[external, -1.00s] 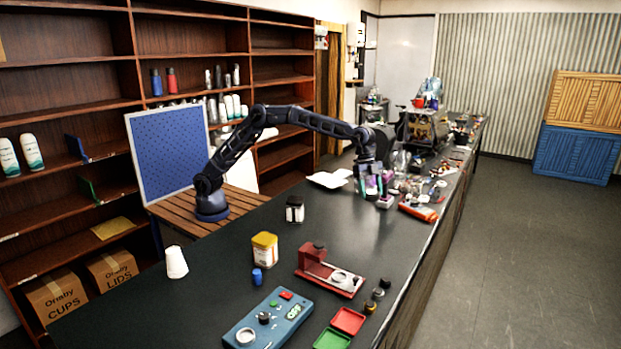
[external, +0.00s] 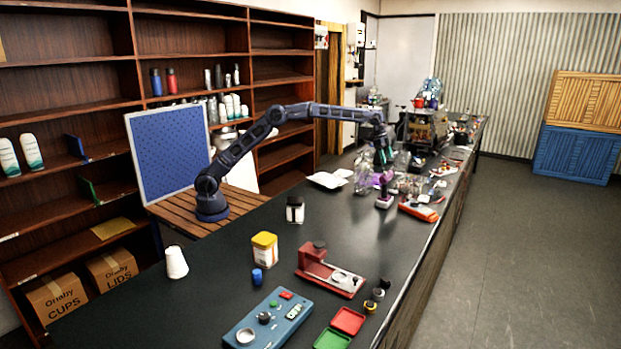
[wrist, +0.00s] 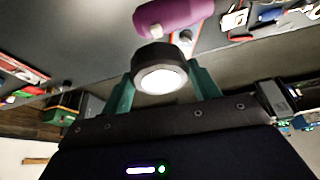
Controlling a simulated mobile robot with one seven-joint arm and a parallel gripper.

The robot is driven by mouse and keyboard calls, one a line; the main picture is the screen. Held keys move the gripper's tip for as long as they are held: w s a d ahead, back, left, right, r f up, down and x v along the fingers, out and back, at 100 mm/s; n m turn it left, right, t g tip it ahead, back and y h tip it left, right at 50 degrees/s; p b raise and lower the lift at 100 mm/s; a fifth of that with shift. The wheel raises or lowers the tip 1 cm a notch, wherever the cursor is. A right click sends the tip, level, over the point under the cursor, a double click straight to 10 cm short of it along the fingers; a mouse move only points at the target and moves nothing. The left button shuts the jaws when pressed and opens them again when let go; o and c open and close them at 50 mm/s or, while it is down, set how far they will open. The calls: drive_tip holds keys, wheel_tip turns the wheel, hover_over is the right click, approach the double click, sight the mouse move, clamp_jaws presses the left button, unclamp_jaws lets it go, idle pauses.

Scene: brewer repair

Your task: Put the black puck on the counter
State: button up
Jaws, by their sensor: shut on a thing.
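The black puck (wrist: 158,70), a short round black piece with a pale, bright face, is between the green fingers of my gripper (wrist: 163,78) in the wrist view. The fingers are shut on its sides. In the external view my gripper (external: 383,160) is above the far part of the dark counter (external: 340,236), over a purple object. The puck is too small there to make out clearly. The purple object (wrist: 173,15) also shows just beyond the puck in the wrist view.
Glassware and small parts crowd the counter around and beyond my gripper. An orange-red tool (external: 418,212) lies near the right edge.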

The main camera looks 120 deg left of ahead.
drive_tip(key=s+a+n+y, duration=0.1)
drive_tip(key=s+a+n, duration=0.1)
drive_tip(key=s+a, duration=1.1)
drive_tip(key=s+a+n+y, duration=0.1)
drive_tip(key=s+a+n, duration=0.1)
drive_tip(key=s+a, duration=1.15)
drive_tip(key=s+a+n+y, duration=0.1)
drive_tip(key=s+a+n, duration=0.2)
drive_tip(key=s+a, duration=1.65)
drive_tip(key=shift+g, duration=0.4)
drive_tip(key=f, duration=1.7)
drive_tip(key=d+f, duration=0.1)
drive_tip(key=f, duration=0.7)
drive_tip(key=shift+s+f, duration=0.15)
drive_tip(key=shift+s, duration=0.05)
drive_tip(key=shift+f, duration=0.15)
drive_tip(key=o, duration=1.1)
drive_tip(key=shift+o, duration=0.2)
